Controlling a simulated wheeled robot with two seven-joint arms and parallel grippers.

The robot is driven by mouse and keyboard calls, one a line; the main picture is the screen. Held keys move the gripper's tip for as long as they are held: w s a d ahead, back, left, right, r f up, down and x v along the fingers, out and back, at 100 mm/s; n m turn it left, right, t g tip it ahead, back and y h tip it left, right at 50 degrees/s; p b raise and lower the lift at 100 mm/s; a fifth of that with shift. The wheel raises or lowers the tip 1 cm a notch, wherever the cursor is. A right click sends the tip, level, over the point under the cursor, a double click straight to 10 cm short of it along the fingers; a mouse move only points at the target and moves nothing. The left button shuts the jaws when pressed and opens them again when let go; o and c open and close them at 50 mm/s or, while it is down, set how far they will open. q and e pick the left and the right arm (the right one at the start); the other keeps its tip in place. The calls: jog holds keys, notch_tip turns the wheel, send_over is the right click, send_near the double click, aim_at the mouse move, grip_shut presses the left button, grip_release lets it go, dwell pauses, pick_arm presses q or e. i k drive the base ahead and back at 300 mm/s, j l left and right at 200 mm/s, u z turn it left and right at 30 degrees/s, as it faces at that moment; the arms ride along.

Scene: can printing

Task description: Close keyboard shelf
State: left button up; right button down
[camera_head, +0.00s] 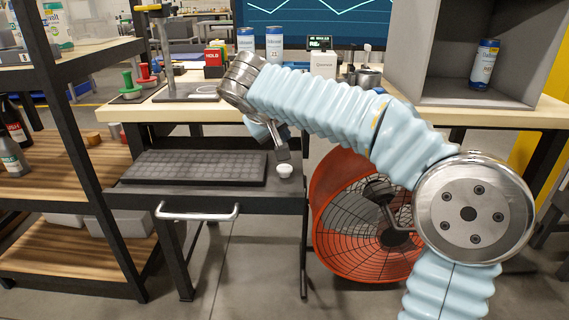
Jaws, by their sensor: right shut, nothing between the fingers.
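The keyboard shelf (135,194) is a dark pull-out tray under the wooden desk. It stands pulled out toward me, with a light metal handle (197,214) on its front edge. A dark keyboard (195,167) lies on it, and a small white round item (285,170) sits at its right. My right gripper (283,155) is over the right part of the shelf, just behind the white item, its fingers shut and empty. Whether it touches the shelf or the item I cannot tell. My right arm covers part of the desk. My left gripper is not in view.
An orange fan (340,254) stands on the floor right of the shelf. A shelving rack (112,210) with bottles is close at left. The desk (150,110) carries stamps, cans and a grey box (400,50). Floor in front of the shelf is clear.

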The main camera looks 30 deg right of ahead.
aim_at(215, 170)
jog(key=k+j, duration=0.2)
jog(key=j, duration=0.2)
jog(key=k+j, duration=0.45)
jog(key=j, duration=0.3)
